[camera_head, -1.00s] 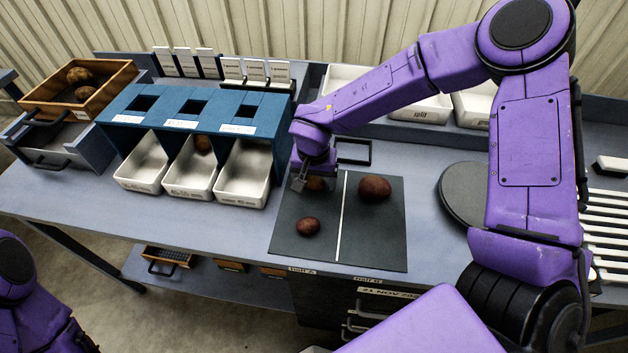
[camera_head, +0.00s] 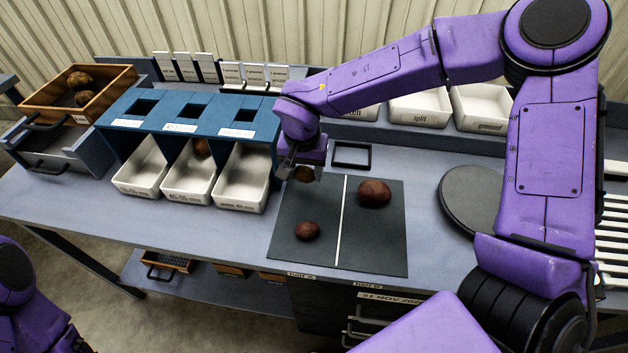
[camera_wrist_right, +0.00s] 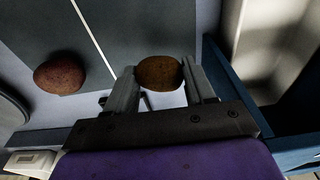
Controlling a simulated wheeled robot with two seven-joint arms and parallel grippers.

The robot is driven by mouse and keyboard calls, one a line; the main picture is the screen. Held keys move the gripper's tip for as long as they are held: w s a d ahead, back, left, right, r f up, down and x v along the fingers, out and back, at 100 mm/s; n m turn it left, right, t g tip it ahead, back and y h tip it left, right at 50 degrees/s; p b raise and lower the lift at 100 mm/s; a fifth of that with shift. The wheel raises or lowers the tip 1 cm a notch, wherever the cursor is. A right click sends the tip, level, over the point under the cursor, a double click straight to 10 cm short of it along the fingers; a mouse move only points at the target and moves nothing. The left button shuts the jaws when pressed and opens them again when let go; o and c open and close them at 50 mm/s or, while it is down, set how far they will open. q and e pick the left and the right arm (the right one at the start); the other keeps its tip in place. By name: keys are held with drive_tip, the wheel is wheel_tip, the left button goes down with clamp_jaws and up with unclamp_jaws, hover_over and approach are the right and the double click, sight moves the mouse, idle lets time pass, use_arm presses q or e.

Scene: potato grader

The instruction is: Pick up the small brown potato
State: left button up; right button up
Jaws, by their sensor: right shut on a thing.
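A small brown potato (camera_wrist_right: 160,73) sits between the two fingers of my right gripper (camera_wrist_right: 162,88) in the right wrist view, and the fingers are shut on it. In the head view the right gripper (camera_head: 302,174) holds this potato (camera_head: 304,175) over the far left part of the dark mat (camera_head: 322,252). A larger reddish-brown potato (camera_head: 374,193) lies on the mat's right half; a reddish potato also shows in the right wrist view (camera_wrist_right: 60,75). Another small reddish potato (camera_head: 306,231) lies on the mat's left half. My left gripper is out of view.
A blue three-hole stand (camera_head: 190,112) with white bins (camera_head: 243,180) is close left of the gripper; the middle bin holds a potato (camera_head: 202,148). A wooden crate (camera_head: 110,90) with potatoes stands far left. A round dark plate (camera_head: 470,195) lies right of the mat.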

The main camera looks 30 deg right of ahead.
drive_tip(key=w+a+r+b, duration=0.2)
drive_tip(key=a+r, duration=0.8)
drive_tip(key=r, duration=0.1)
drive_tip(key=s+d+f+m, duration=0.2)
drive_tip(key=s+d+m, duration=0.1)
drive_tip(key=s, duration=0.5)
drive_tip(key=s+d+f+m, duration=0.2)
drive_tip(key=s+d, duration=0.1)
drive_tip(key=s, duration=0.4)
drive_tip(key=m+p, duration=0.1)
drive_tip(key=p, duration=0.2)
hover_over(316, 192)
drive_tip(key=shift+g+h, duration=0.3)
drive_tip(key=f, duration=0.9)
drive_tip(key=shift+s+a+f, duration=0.1)
drive_tip(key=shift+a+f, duration=0.1)
wheel_tip(316, 192, down, 3)
drive_tip(key=shift+r, duration=0.15)
drive_tip(key=shift+f, duration=0.3)
drive_tip(key=shift+f, duration=0.2)
